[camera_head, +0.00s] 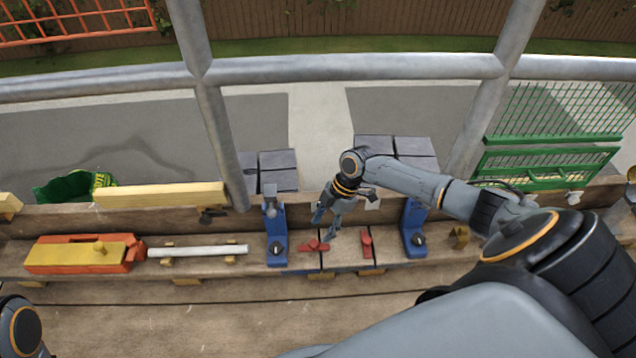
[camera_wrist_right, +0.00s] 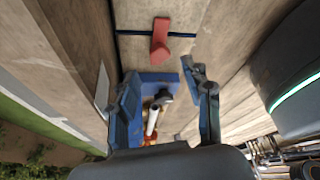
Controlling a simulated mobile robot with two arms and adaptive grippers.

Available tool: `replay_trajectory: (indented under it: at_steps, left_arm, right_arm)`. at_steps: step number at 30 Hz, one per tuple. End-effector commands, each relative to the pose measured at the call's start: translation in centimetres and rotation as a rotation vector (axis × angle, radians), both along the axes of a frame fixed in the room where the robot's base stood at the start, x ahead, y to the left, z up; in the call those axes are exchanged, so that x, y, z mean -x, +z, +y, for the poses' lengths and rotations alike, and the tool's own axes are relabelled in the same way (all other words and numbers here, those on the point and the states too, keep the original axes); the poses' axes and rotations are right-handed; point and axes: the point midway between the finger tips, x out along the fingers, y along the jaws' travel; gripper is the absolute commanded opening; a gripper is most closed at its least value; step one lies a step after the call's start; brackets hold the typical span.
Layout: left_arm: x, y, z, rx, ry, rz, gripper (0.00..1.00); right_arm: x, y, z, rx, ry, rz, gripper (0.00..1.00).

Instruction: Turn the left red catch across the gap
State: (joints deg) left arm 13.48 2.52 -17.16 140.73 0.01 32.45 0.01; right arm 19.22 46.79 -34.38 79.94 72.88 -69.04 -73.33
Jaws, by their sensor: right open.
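The left red catch (camera_head: 313,246) lies lengthwise left-to-right over the dark gap line (camera_head: 321,262) in the plank. In the right wrist view the catch (camera_wrist_right: 160,40) also crosses the dark gap line. My right gripper (camera_head: 326,224) is open and empty, just behind and above the catch. In the right wrist view its fingers (camera_wrist_right: 160,72) are apart, with the catch beyond their tips; I see no contact. The right red catch (camera_head: 367,245) points front-to-back, beside a second gap line. My left gripper is out of view.
Blue clamps (camera_head: 276,240) and (camera_head: 413,232) stand on either side of the catches. A white rod (camera_head: 197,251) and an orange-yellow tool (camera_head: 85,254) lie to the left. Grey tiles (camera_head: 278,160) and a metal rail (camera_head: 350,67) are behind.

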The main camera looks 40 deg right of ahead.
Motion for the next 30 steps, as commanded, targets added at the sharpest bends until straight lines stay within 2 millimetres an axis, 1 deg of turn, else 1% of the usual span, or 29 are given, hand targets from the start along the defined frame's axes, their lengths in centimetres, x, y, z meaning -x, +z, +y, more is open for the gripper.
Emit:
replay_trajectory:
  at_steps: [1, 3, 6, 10, 15, 30]
  left_arm:
    - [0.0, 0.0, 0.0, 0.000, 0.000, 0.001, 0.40]
    - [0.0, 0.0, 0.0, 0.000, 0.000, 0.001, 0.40]
    - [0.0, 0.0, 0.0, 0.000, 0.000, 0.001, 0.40]
    - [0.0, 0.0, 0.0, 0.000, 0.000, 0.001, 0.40]
    - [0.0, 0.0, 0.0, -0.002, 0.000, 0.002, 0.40]
    - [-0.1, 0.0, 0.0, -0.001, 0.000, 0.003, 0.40]
  right_arm:
    - [0.1, 1.1, -0.5, 0.002, 0.002, -0.003, 0.50]
    - [0.1, 2.4, -1.1, 0.002, 0.002, -0.003, 0.50]
    - [0.2, 4.0, -1.7, 0.002, 0.001, -0.001, 0.50]
    - [0.3, 5.3, -2.2, 0.000, 0.001, -0.002, 0.50]
    - [0.4, 6.0, -2.4, 0.000, 0.002, 0.000, 0.50]
    - [0.4, 5.9, -2.3, 0.000, 0.002, 0.000, 0.50]
